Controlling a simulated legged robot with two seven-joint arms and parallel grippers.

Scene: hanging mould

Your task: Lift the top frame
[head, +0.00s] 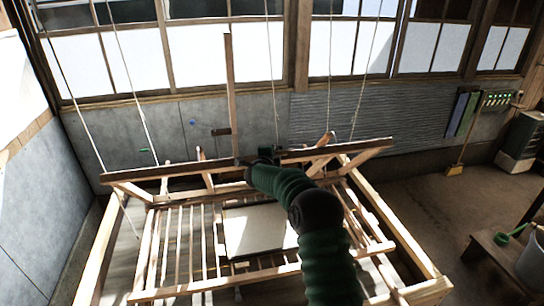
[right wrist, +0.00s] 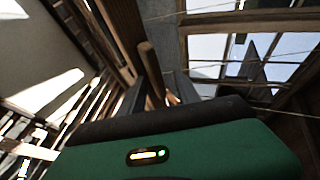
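The top frame is a wooden frame hung on cords, with a long beam (head: 340,150) across its far side and slanted braces at its ends. A tall upright wooden post (head: 231,95) rises at the middle of this beam. My green right arm comes in from the bottom, and its dark gripper (head: 266,157) is at the beam, just right of the post. In the right wrist view, dark finger parts (right wrist: 140,95) are beside a rounded wooden bar (right wrist: 151,66). The green wrist housing hides much of the grip, so closure on the wood is unclear. My left gripper is not in view.
Below is a slatted wooden base (head: 180,245) with a pale sheet (head: 255,230) in its middle. Several cords run up from the frame. A bench (head: 495,245) with a pale bucket (head: 533,262) stands at right. A broom (head: 456,168) leans on the back wall.

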